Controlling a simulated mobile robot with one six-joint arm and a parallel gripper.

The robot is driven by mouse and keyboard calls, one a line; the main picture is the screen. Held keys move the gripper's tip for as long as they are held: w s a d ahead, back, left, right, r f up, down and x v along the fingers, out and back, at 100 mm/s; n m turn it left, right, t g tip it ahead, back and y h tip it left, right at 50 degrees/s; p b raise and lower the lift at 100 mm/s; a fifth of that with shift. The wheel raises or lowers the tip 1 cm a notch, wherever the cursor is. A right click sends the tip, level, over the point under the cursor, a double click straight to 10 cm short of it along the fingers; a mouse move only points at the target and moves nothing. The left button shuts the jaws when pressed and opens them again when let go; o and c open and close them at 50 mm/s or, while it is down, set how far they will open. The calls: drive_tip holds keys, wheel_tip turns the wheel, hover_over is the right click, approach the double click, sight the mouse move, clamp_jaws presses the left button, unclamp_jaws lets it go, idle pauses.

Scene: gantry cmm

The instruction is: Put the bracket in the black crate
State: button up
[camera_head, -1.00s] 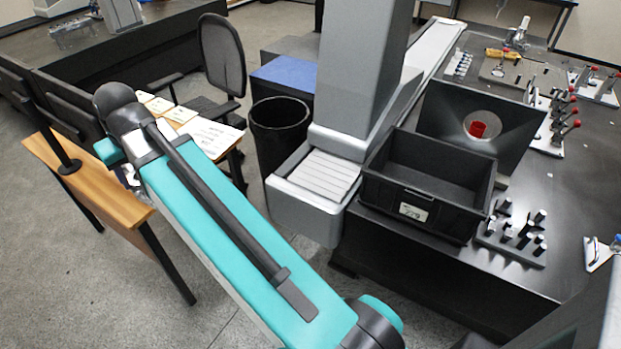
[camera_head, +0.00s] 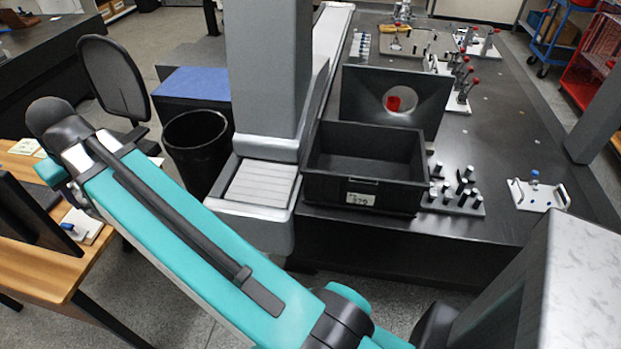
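The black crate (camera_head: 365,194) stands on the dark table near its front edge. It is open at the top, has a white label on its front, and its visible inside looks empty. I cannot pick out the bracket for certain. A small white piece with a blue knob (camera_head: 84,226) lies on the wooden desk at the left, partly hidden by my arm. A white plate with blue parts (camera_head: 538,193) lies on the dark table at the right. My teal arm reaches across to the upper left; my gripper is not visible.
A dark upright plate with a round hole (camera_head: 352,96) stands behind the crate. A block with several black pegs (camera_head: 453,203) sits right of it. A large grey column (camera_head: 268,75) stands left of the crate. A black bin (camera_head: 197,150) and an office chair (camera_head: 112,78) stand farther left.

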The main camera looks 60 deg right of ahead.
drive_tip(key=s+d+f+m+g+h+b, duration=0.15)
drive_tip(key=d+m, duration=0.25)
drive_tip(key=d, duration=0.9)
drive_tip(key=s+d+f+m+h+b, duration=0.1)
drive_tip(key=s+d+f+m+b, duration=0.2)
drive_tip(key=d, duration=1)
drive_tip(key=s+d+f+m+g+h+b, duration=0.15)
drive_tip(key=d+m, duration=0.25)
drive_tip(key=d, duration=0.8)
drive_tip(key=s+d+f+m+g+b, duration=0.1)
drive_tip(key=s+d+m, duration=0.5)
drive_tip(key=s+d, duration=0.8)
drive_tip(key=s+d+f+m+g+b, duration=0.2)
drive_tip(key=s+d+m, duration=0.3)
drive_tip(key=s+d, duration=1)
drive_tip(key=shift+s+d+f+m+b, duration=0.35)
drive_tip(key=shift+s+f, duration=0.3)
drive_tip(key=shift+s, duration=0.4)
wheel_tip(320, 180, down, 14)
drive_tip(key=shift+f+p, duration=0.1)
drive_tip(key=shift+p, duration=0.6)
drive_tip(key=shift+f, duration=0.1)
